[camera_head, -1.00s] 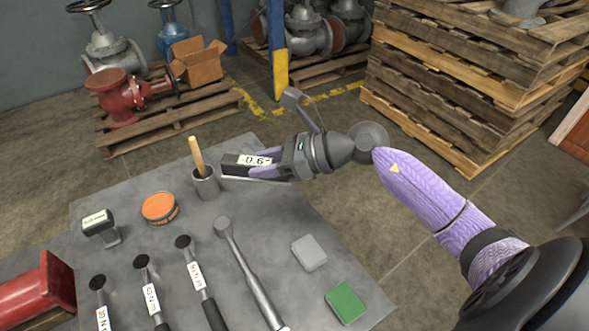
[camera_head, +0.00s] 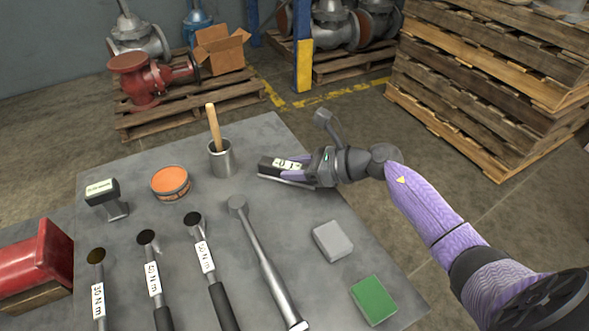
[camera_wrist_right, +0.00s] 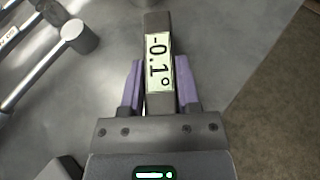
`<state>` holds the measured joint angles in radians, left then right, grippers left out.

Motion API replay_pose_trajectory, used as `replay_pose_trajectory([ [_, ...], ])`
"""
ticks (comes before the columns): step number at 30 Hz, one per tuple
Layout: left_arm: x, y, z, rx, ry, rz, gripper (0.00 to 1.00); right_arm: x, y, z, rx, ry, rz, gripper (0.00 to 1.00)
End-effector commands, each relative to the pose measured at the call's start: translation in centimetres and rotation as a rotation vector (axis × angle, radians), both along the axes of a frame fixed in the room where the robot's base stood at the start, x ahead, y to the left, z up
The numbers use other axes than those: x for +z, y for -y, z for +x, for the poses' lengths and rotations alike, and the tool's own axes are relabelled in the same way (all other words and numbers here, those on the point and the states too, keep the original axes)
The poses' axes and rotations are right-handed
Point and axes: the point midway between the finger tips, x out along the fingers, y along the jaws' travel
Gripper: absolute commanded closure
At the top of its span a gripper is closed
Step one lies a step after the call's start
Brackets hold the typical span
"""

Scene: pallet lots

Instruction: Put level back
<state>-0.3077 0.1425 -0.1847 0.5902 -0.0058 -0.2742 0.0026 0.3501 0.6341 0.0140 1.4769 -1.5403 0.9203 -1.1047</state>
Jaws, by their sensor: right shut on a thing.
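The level is a small dark bar (camera_head: 268,164) with a lit display. In the right wrist view the level (camera_wrist_right: 157,30) reads -0.1°. My right gripper (camera_head: 291,170) is shut on it, with purple fingers on both sides of the bar. In the head view the level is at the table's far right part, right of the metal cup. I cannot tell whether its underside touches the table. My left gripper is not in view.
The grey table (camera_head: 290,235) holds a metal cup (camera_head: 222,160) with a wooden handle, an orange tin (camera_head: 170,183), a small display stand (camera_head: 103,195), several torque wrenches (camera_head: 265,260), a grey block (camera_head: 332,240) and a green block (camera_head: 374,299). Pallets stand behind.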

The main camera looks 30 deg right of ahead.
Motion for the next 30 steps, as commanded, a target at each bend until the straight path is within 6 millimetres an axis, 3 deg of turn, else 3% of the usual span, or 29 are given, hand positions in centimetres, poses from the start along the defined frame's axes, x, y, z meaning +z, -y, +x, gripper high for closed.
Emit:
replay_pose_trajectory([
  [4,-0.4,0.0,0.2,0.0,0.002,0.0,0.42,-0.3,0.0,0.0,0.0,0.0,0.0,1.0],
  [5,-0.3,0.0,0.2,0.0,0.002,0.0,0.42,-0.4,0.0,0.0,0.0,-0.001,0.001,0.57],
  [9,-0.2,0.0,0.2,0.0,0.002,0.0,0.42,-0.2,0.0,0.0,0.0,0.001,0.001,0.27],
  [10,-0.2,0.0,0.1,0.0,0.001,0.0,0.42,-0.2,0.0,0.0,0.0,0.001,0.001,0.24],
  [20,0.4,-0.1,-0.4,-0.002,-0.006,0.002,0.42,0.5,0.0,0.0,0.0,0.002,0.001,0.24],
  [30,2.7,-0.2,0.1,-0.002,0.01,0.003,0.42,3.4,4.8,-5.4,-0.002,-0.002,-0.003,0.24],
])
